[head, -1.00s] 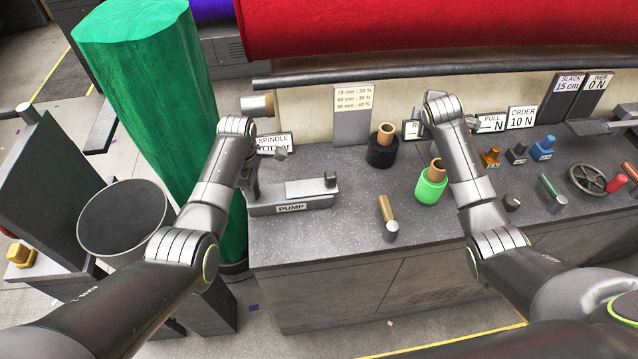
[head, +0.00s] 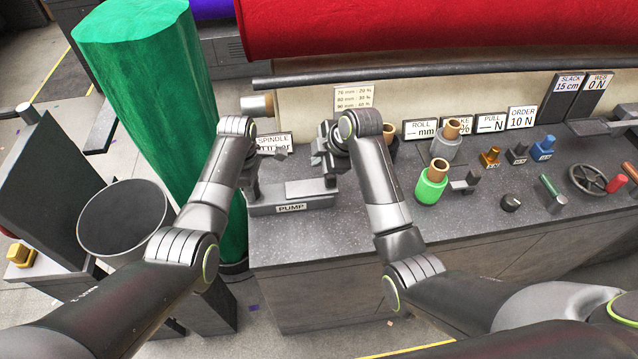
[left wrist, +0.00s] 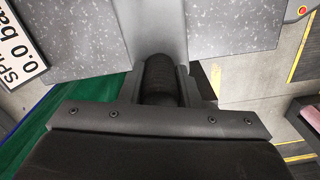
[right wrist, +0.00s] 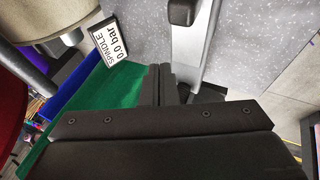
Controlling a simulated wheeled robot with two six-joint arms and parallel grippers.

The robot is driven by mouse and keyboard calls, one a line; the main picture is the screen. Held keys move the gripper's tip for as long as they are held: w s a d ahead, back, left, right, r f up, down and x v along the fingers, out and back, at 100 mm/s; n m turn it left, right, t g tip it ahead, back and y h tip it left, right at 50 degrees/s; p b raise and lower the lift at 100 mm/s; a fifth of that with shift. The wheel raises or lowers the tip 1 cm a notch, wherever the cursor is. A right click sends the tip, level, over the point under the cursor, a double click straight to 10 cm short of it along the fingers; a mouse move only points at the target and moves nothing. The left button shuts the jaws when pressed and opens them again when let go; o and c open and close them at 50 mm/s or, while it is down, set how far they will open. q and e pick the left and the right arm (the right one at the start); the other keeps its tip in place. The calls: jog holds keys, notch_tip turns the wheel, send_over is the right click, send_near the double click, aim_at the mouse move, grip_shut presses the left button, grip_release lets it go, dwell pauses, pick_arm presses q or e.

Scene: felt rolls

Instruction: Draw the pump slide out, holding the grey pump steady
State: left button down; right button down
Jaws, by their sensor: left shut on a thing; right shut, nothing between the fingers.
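The grey pump (head: 318,203), labelled PUMP, lies along the left part of the counter. Its lighter slide plate (head: 306,188) sits on top. My left gripper (head: 253,188) is at the pump's left end, shut on a dark rounded post (left wrist: 160,75), which shows between its fingers in the left wrist view. My right gripper (head: 328,163) is above the pump's right end. Its fingers (right wrist: 160,80) are together and empty in the right wrist view. A dark knob (right wrist: 182,12) stands on the pump there, apart from the fingers.
A SPINDLE sign (head: 273,143) stands behind the pump. A lime roll (head: 431,185) and a grey roll (head: 446,142) stand right of my right arm, with several small controls beyond. A tall green felt roll (head: 160,100) stands left. The counter front (head: 310,240) is clear.

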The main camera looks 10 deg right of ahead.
aim_at(315, 183)
pick_arm(q)
jog(key=shift+f, duration=0.15)
pick_arm(e)
jog(key=shift+f, duration=4)
jog(key=shift+d, duration=2.75)
jog(key=shift+a, duration=0.15)
jog(key=shift+r, duration=1.8)
jog(key=shift+a+r, duration=0.3)
jog(key=shift+r, duration=0.6)
jog(key=shift+a+r, duration=0.25)
jog(key=shift+r, duration=0.6)
